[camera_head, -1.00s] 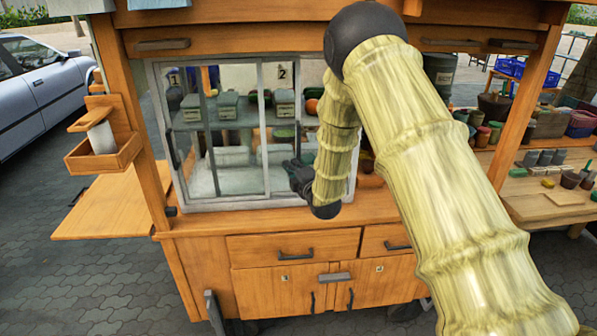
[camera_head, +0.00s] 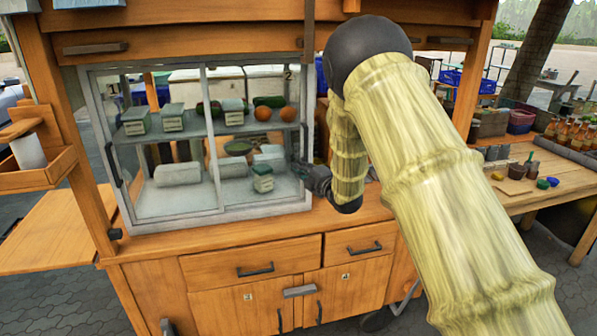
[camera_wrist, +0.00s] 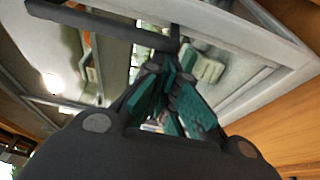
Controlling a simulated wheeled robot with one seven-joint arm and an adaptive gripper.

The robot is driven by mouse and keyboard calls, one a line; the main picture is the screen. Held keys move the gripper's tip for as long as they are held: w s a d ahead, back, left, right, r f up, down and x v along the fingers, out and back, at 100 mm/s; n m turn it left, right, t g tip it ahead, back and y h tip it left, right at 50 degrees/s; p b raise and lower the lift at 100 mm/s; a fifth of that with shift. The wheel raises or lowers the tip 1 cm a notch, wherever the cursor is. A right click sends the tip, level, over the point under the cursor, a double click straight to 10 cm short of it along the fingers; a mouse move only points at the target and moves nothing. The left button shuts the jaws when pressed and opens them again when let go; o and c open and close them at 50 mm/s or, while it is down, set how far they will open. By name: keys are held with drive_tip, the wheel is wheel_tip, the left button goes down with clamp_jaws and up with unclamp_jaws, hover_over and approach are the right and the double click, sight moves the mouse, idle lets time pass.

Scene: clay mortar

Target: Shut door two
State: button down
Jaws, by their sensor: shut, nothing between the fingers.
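The glass display case (camera_head: 160,222) has two framed glass doors. Door one (camera_head: 113,88), marked 1, is on the left. Door two (camera_head: 288,75), marked 2, is on the right; it spans from the middle uprights to the case's right side, and I see no clear gap there. Its dark upright handle (camera_head: 303,142) is near the right edge. My gripper (camera_head: 318,180) is at the lower right of door two, beside the handle, partly hidden by my arm. In the wrist view my gripper (camera_wrist: 168,75) is shut and empty, close to a dark bar; contact cannot be told.
Jars, rolls and fruit sit inside the case on the shelf (camera_head: 185,132) and floor. Wooden drawers (camera_head: 250,262) are below the counter. A side table (camera_head: 545,180) with pots and bottles stands right. A folding wooden board (camera_head: 50,230) juts out left.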

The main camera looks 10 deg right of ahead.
drive_tip(key=shift+d, duration=0.3)
drive_tip(key=s+a+b, duration=0.1)
drive_tip(key=a+b, duration=0.1)
drive_tip(key=a, duration=0.2)
drive_tip(key=b+v, duration=0.2)
drive_tip(key=v, duration=0.7)
drive_tip(key=s+d+f+m+g+h, duration=0.1)
drive_tip(key=s+f+m+g+h, duration=0.2)
drive_tip(key=s+f, duration=0.7)
drive_tip(key=s+d+f+m+g+h, duration=0.15)
drive_tip(key=s+f+m, duration=0.4)
drive_tip(key=f, duration=0.85)
drive_tip(key=s+d+f+m+g+h, duration=0.1)
drive_tip(key=s+f+m+g, duration=0.3)
drive_tip(key=s+f, duration=0.6)
drive_tip(key=s+f+m+g, duration=0.2)
drive_tip(key=s+f+m, duration=0.1)
drive_tip(key=s, duration=0.7)
drive_tip(key=s+a+f+m+g+h, duration=0.1)
drive_tip(key=s+f+m+g, duration=0.2)
drive_tip(key=s+f, duration=0.3)
drive_tip(key=s+a+f+m+g+p, duration=0.1)
drive_tip(key=s+f+m+g, duration=0.2)
drive_tip(key=s, duration=1.3)
drive_tip(key=shift+f+m, duration=0.65)
